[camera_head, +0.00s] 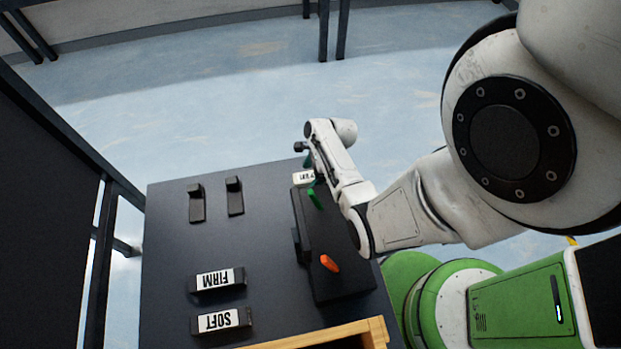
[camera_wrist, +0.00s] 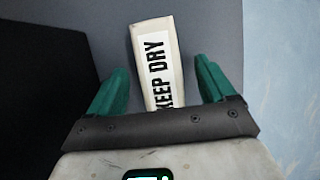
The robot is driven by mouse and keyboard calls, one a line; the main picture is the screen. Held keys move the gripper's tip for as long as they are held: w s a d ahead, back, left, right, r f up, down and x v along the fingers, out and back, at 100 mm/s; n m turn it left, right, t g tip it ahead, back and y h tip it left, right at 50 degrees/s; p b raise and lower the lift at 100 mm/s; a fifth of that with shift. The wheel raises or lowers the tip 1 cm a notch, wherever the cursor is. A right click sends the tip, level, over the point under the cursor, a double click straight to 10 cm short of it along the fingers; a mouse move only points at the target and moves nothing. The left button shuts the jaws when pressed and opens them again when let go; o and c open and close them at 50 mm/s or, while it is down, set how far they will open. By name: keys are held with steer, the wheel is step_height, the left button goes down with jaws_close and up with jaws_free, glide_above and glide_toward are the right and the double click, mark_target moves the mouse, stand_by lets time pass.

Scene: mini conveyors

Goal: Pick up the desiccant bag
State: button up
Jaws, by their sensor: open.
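The desiccant bag (camera_wrist: 152,62) is a narrow cream packet with a white label reading "KEEP DRY". In the wrist view it lies on the dark grey table top, its near end between the green fingers of my gripper (camera_wrist: 158,92). The fingers are apart, with a gap on each side of the bag. In the head view a small white labelled end (camera_head: 303,178), likely the bag, shows beside my gripper (camera_head: 312,184) near the table's far right corner. The rest of it there is hidden by my gripper and arm.
Blocks labelled FIRM (camera_head: 217,280) and SOFT (camera_head: 221,320) and two small black brackets (camera_head: 196,204) are on the left. A wooden tray edge (camera_head: 340,336) is at the front.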

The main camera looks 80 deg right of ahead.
steer(key=shift+w+f, duration=0.15)
steer(key=shift+f, duration=0.4)
steer(key=shift+c, duration=0.5)
steer(key=c, duration=1)
steer(key=shift+r, duration=0.15)
